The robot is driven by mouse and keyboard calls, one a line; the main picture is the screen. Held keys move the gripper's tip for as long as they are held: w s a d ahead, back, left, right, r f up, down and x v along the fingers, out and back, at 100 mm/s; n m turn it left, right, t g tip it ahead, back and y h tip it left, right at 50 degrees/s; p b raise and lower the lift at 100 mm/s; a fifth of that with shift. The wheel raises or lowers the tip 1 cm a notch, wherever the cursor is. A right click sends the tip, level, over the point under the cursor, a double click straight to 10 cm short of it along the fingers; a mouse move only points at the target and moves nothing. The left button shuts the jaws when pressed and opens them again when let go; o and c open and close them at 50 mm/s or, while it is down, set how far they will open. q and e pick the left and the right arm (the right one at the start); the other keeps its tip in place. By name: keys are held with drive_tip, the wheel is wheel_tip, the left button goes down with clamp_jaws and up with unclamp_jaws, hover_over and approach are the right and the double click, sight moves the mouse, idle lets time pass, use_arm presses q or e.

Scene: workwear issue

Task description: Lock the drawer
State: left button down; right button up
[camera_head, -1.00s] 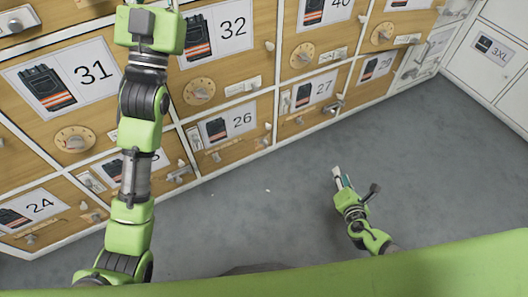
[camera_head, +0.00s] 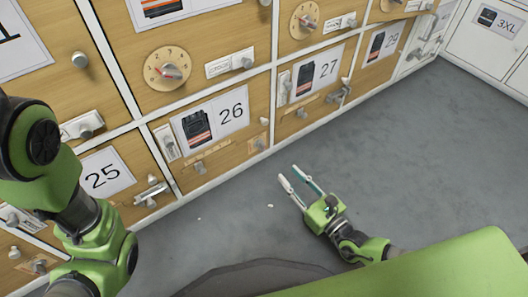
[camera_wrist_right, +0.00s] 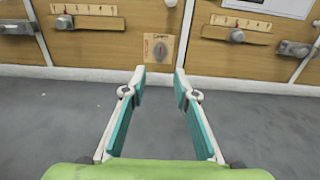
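The task does not say which drawer it means. Wooden drawer 26 (camera_head: 240,98) stands nearest my right gripper and looks flush with the cabinet. It carries a side slider (camera_head: 167,143), a ruled strip with a grey knob (camera_head: 200,168), and a small knob plate (camera_head: 258,143). In the right wrist view that knob plate (camera_wrist_right: 158,48) is ahead, between the fingertips, with a red mark on it. My right gripper (camera_head: 289,172) is open and empty, apart from the drawers, above the floor; its fingers also show in the wrist view (camera_wrist_right: 158,82). My left gripper is out of view.
Drawer 25 (camera_head: 112,158) with a protruding latch is left; drawer 27 (camera_head: 310,98), with a latch (camera_head: 340,92), and drawer 29 (camera_head: 376,62) are right. A dial (camera_head: 168,70) sits above 26. Grey floor (camera_head: 400,150) is clear apart from small pale bits. My left arm fills the left.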

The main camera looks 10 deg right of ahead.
sight(264, 147)
drive_tip(key=b+x, duration=0.5)
drive_tip(key=x, duration=0.7)
drive_tip(key=shift+w, duration=0.1)
drive_tip(key=shift+w+a, duration=0.15)
drive_tip(key=shift+w, duration=0.25)
drive_tip(key=shift+r, duration=0.1)
clamp_jaws()
